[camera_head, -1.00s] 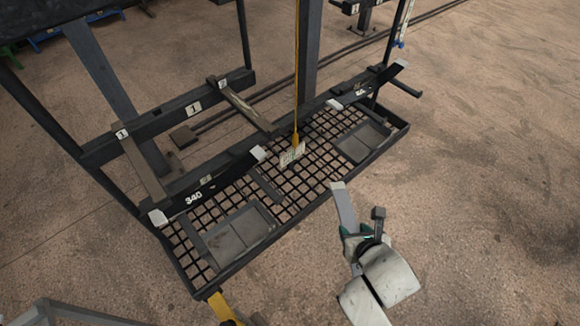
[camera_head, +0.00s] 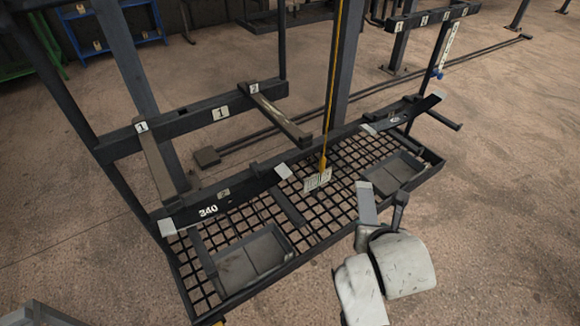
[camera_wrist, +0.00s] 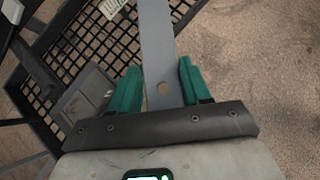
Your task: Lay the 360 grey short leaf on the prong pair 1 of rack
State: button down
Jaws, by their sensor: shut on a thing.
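The rack's upper crossbar (camera_head: 180,124) bears a large label 1 (camera_head: 220,113). Two prongs reach forward from it, the left prong (camera_head: 160,168) and the right prong (camera_head: 274,116). No leaf lies on them.
Another dark leaf (camera_head: 405,116) is at the right. Below is a mesh tray (camera_head: 300,225) with shallow bins. A yellow cord (camera_head: 335,80) hangs with a tag (camera_head: 318,181).

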jog(key=w+a+r+m+g+h+p, duration=0.15)
jog(key=a+r, duration=0.25)
jog(key=r, duration=0.5)
jog(key=a+r+m+h+p, duration=0.2)
jog(key=a+r+m+p, duration=0.15)
jog(key=r, duration=0.65)
jog(key=s+a+r+m+g+h+p, duration=0.2)
jog(key=s+a+r+m+h+p, duration=0.1)
jog(key=s+a+r, duration=0.7)
jog(key=s+r+m, duration=0.1)
jog(key=s, duration=0.2)
jog(key=shift+s+a+r+m, duration=0.2)
jog(key=shift+s+r+m, duration=0.1)
jog(key=shift+r+m, duration=0.1)
jog(key=shift+g, duration=0.25)
jog(key=w+a+f, duration=0.3)
jog(key=w+a, duration=0.5)
jog(key=w, duration=0.4)
jog(key=shift+w+a+f, duration=0.2)
jog(key=shift+a+f, duration=0.05)
jog(key=shift+f, duration=0.05)
